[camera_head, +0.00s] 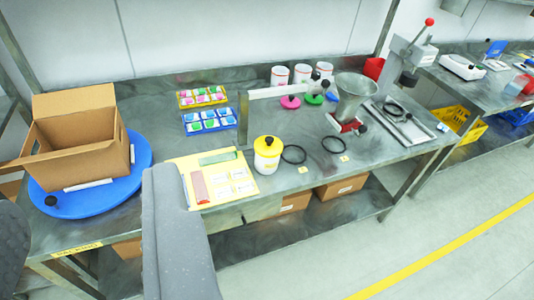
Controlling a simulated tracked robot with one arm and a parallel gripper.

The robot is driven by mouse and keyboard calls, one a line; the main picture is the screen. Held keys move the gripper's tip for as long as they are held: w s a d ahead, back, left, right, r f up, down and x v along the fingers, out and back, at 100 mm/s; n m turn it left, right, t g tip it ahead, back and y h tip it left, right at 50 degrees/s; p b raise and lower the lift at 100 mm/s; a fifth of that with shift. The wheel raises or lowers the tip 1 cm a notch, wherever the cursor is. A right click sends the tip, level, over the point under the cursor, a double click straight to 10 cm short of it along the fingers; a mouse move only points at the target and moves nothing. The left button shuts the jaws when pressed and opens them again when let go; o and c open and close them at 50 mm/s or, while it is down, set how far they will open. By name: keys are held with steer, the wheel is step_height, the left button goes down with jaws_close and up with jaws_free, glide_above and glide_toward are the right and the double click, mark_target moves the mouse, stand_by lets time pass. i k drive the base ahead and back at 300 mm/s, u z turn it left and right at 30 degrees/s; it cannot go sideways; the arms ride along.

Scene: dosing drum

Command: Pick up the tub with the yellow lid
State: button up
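The white tub with the yellow lid (267,160) stands upright on the metal bench, right of the yellow sheet, with a dark knob on its lid. My gripper (84,190) shows as two grey fingers at lower left, one cut off by the left edge and one in front of the bench. The fingers are wide apart with nothing held between them. The tub is right of and beyond the right finger, apart from it, and no part of it is hidden.
A yellow sheet (180,165) with cards lies left of the tub. Black rings (294,154) lie right of it. An open cardboard box (85,150) stands on a blue disc (135,170). A metal funnel (355,90) and a lever press (405,60) stand farther right.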

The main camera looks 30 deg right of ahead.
mark_target(265, 166)
steer(key=u, duration=0.05)
steer(key=k, duration=0.5)
steer(key=u, duration=1.6)
steer(key=i, duration=1.45)
steer(key=z, duration=2.85)
steer(key=i, duration=0.2)
steer(key=z, duration=0.05)
